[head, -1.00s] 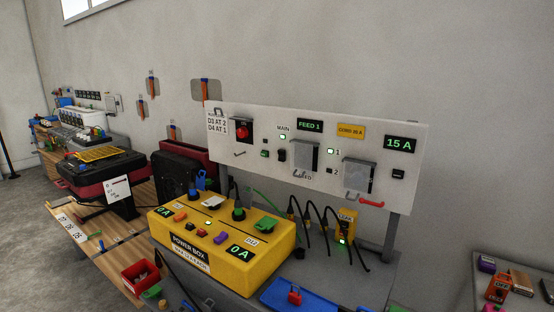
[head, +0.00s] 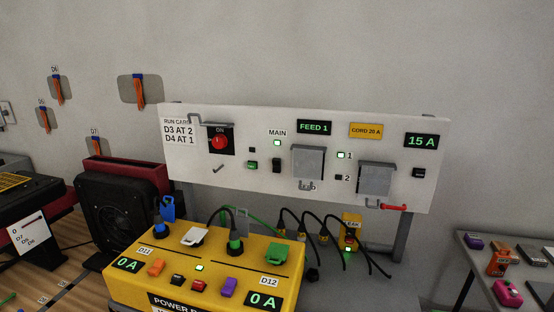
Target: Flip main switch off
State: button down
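The white switch panel (head: 240,182) stands upright behind the yellow power box. Under its "MAIN" label a green light (head: 277,143) is lit, with a small black switch (head: 276,166) below it; I cannot tell which way it is tipped. Left of these, a red knob (head: 220,142) sits on a black plate marked "ON", with a grey bent bar (head: 208,123) at its upper left. A small green-topped button (head: 252,164) sits between knob and switch. My gripper is not in view.
The yellow power box (head: 135,281), with plugs and coloured pieces on top, stands in front of the panel. Grey covers (head: 308,162) and a red-handled lever (head: 393,208) are further right. Black cables hang below. A side table (head: 468,252) holds small coloured items at right.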

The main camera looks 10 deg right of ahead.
aim_at(276, 162)
jog(key=i+j+z, duration=0.1)
jog(key=i+j, duration=0.2)
jog(key=i+j+z, duration=0.15)
jog(key=j, duration=0.3)
jog(key=i+j+z, duration=0.1)
jog(key=i+j, duration=0.3)
